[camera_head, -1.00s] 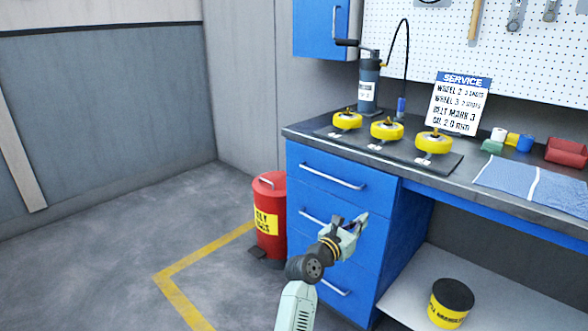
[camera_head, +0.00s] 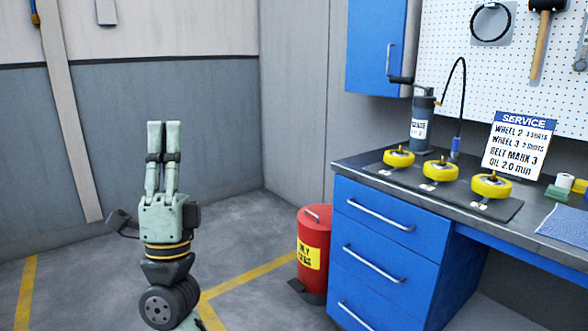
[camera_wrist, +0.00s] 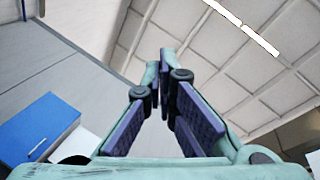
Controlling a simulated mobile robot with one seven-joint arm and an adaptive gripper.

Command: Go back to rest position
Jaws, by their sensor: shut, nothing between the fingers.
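My gripper (camera_head: 162,126) points straight up in the head view, at the left, in front of the grey wall. Its two pale green fingers stand close side by side with nothing between them. It is well left of the workbench and touches nothing. In the wrist view my gripper (camera_wrist: 164,58) has its fingertips together, with the ceiling (camera_wrist: 220,70) behind it.
A blue workbench (camera_head: 386,262) stands at the right, with several yellow wheels, a grease pump (camera_head: 422,122) and a service sign (camera_head: 518,145) on it. A red bin (camera_head: 313,238) stands at its left. The floor around my arm looks clear.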

